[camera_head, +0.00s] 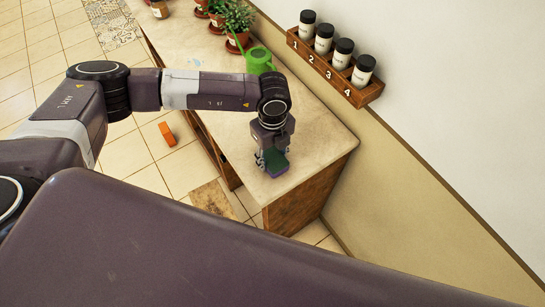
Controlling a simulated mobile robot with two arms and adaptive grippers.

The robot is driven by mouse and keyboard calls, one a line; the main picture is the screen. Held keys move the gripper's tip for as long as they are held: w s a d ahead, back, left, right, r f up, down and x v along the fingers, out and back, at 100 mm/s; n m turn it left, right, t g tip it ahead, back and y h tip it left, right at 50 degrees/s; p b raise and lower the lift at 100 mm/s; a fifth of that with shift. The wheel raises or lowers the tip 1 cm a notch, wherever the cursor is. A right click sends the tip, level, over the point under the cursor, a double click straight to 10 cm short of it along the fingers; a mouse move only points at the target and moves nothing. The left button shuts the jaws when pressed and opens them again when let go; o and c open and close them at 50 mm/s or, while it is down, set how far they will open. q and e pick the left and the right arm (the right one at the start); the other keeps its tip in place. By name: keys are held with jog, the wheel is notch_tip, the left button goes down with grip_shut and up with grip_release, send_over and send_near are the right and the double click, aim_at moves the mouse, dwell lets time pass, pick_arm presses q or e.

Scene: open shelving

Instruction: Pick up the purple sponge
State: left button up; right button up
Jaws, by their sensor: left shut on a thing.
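The purple sponge (279,171) has a green top layer and a purple lower edge. It is at the near end of the stone counter (318,142), and my left gripper (271,156) is right over it, pointing down. The left gripper's fingers are shut on the sponge. I cannot tell whether the sponge still touches the counter top. The gripper body hides part of the sponge. My right gripper is not in view.
A green watering can (259,61) and several potted plants (237,20) stand farther back on the counter. A numbered wall rack (327,66) holds several black-capped jars. An orange block (167,134) lies on the tiled floor. The counter's near corner is bare.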

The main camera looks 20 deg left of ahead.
aim_at(273, 157)
pick_arm(q)
notch_tip(273, 157, up, 20)
jog(key=b, duration=0.5)
jog(key=shift+f, duration=0.15)
